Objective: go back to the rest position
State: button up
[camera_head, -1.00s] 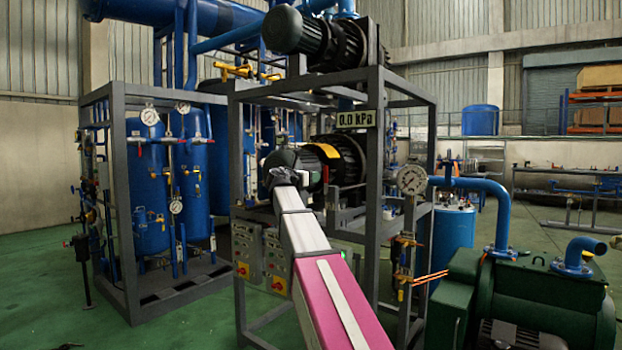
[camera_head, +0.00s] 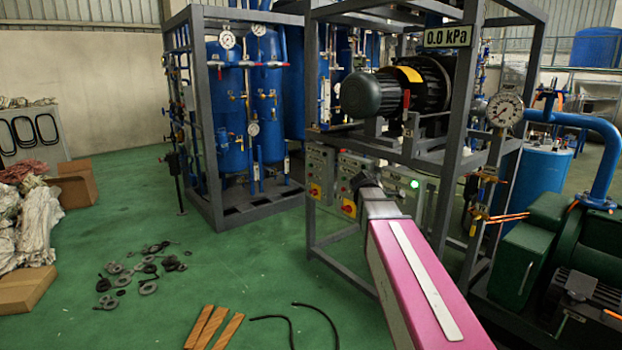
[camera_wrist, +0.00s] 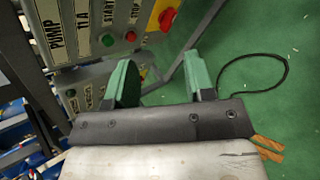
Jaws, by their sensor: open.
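My gripper (camera_wrist: 160,78) is open and empty in the wrist view. Its two green fingers stand apart, with green floor and part of a control box behind them. In the head view my pink and white arm reaches up from the bottom right, and the gripper (camera_head: 364,182) shows small and dark at its far end, in front of the control boxes. A grey control box (camera_wrist: 92,25) labelled PUMP 11A, with a green button, a red button and a red and yellow switch (camera_wrist: 165,17), is close beyond the fingers in the wrist view. Touching cannot be told.
The grey pump frame (camera_head: 470,110) stands behind my arm, with a gauge (camera_head: 504,109) and a 0.0 kPa display (camera_head: 448,37). A green machine (camera_head: 525,245) is at right.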

jog(key=s+a+f+m+g+y, duration=0.3)
jog(key=s+f+m, duration=0.4)
jog(key=s+f, duration=0.5)
jog(key=s+a+f+m+g+y, duration=0.3)
jog(key=s+f+m, duration=0.4)
jog(key=s+f, duration=0.5)
jog(key=shift+s+a+f+y, duration=0.15)
jog(key=shift+a+f+y, duration=0.6)
jog(key=shift+a, duration=0.2)
